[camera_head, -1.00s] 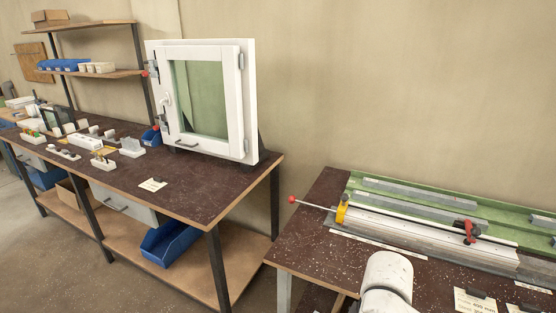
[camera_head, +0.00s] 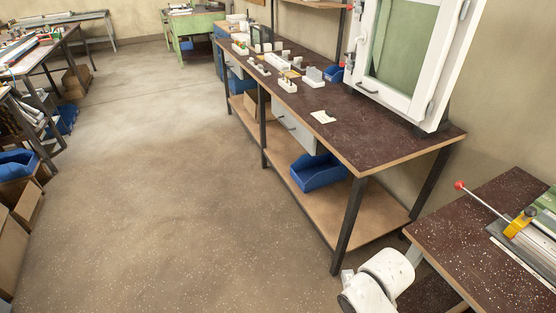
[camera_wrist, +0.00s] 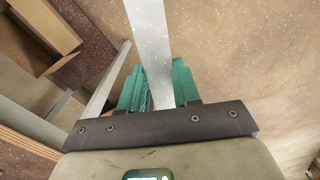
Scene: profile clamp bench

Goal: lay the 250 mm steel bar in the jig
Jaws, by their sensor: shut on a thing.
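My gripper (camera_wrist: 158,88) shows in the wrist view with its teal fingers shut on a flat, pale grey steel bar (camera_wrist: 150,35). The bar runs away from between the fingers to the top edge of the picture; its far end is out of view. In the head view my gripper and the bar are not seen. At the right edge of the head view, a fixture with a yellow clamp (camera_head: 518,224) and a red-knobbed rod (camera_head: 482,199) is cut off by the frame. I cannot tell whether it is the jig.
A dark-topped workbench (camera_head: 375,140) carries small parts and a white window frame (camera_head: 423,114). A blue bin (camera_head: 319,174) sits on its lower shelf. The fixture's bench (camera_head: 465,245) is close at right. Open floor (camera_head: 170,190) lies left of the workbench; more benches stand at far left.

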